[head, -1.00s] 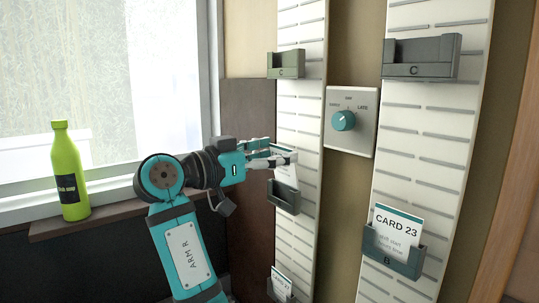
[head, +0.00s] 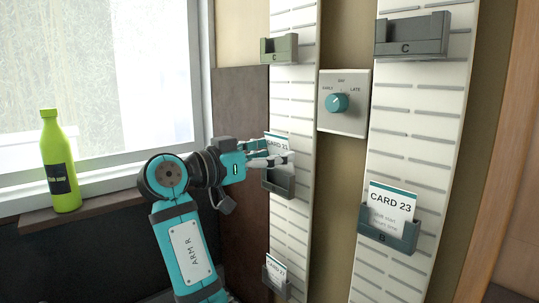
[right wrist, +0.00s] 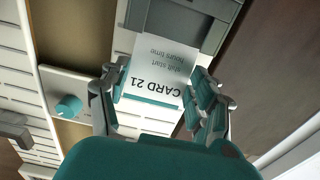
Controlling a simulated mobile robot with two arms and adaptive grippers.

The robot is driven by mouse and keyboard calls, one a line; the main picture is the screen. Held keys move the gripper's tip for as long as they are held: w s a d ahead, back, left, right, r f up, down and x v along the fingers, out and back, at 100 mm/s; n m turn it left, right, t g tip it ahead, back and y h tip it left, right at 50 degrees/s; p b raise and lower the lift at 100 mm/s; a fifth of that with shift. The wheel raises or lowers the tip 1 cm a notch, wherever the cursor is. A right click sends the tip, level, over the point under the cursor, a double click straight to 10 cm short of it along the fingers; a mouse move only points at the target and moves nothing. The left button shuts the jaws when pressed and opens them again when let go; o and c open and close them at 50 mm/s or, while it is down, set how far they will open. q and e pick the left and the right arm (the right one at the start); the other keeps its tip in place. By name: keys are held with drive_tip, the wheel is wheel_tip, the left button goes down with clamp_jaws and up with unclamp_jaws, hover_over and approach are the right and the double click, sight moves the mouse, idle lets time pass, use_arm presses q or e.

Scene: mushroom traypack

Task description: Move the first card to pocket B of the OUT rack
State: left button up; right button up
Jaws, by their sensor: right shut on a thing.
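CARD 21 (head: 277,141) stands upright at the middle pocket (head: 278,185) of the left rack (head: 292,110). In the right wrist view CARD 21 (right wrist: 160,75) appears upside down, its far end at the grey pocket (right wrist: 180,15). My right gripper (head: 285,159) is shut on this card, with fingers (right wrist: 155,100) on both its sides. The gripper partly covers the card and the pocket. On the right rack (head: 420,120), CARD 23 (head: 391,205) stands in pocket B (head: 388,236). No OUT sign is readable. My left gripper is not in view.
Pockets C of the left rack (head: 279,49) and right rack (head: 412,35) show no card. A lower left pocket (head: 276,285) holds another card (head: 275,268). A dial (head: 337,103) sits between the racks. A green bottle (head: 59,165) stands on the sill at left.

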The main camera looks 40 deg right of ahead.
drive_tip(key=shift+s+a, duration=0.1)
drive_tip(key=shift+a, duration=0.05)
drive_tip(key=shift+f+b, duration=0.15)
drive_tip(key=shift+b, duration=0.15)
drive_tip(key=o, duration=1.1)
